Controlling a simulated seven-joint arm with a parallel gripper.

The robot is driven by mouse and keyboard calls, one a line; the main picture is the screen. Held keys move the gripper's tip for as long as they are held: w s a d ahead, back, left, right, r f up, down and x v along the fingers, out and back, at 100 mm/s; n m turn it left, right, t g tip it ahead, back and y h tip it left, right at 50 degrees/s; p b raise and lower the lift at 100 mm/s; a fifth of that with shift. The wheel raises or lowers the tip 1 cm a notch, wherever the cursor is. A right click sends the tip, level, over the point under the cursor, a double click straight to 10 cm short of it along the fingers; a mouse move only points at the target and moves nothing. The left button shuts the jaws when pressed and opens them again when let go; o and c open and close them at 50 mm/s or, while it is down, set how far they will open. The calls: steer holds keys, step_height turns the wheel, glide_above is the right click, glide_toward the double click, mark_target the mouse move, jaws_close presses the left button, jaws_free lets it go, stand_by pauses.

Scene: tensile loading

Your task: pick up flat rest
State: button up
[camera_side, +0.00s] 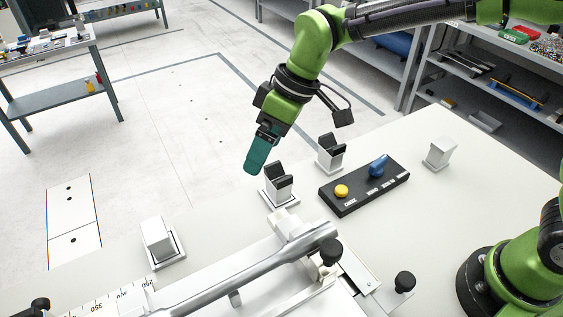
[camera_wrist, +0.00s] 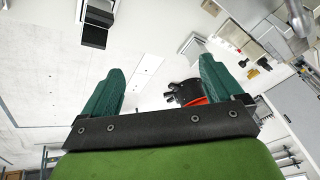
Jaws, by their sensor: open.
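No part is labelled flat rest, and I cannot tell for certain which one it is. One plain white block (camera_side: 157,238) with a flat top stands upright on a square base at the table's left. My gripper (camera_side: 252,168) is raised, up and left of the nearer notched block, apart from everything. In the wrist view its teal fingers (camera_wrist: 160,68) are spread and empty.
A black control panel (camera_side: 364,185) with a yellow button and blue knob lies right of the notched blocks. A grey metal machine (camera_side: 250,275) with a long bar fills the front. Open table lies at the right. Shelves (camera_side: 500,75) stand behind.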

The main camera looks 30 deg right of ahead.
mark_target(154, 229)
steer(key=w+a+f+n+g+y, duration=0.15)
steer(key=w+a+n, duration=0.25)
steer(key=a+n, duration=0.75)
steer(key=shift+m+y, duration=0.25)
steer(key=shift+m, duration=0.5)
steer(key=x, duration=0.4)
steer(key=a+x, duration=0.1)
steer(key=x, duration=0.3)
steer(key=r+x, duration=0.1)
steer(key=x, duration=0.3)
steer(key=shift+w+a, duration=0.2)
steer(key=shift+x, duration=2.7)
steer(key=shift+w+a+r, duration=0.1)
steer(key=shift+w+r, duration=0.05)
steer(key=shift+c, duration=0.4)
steer(key=c, duration=1.2)
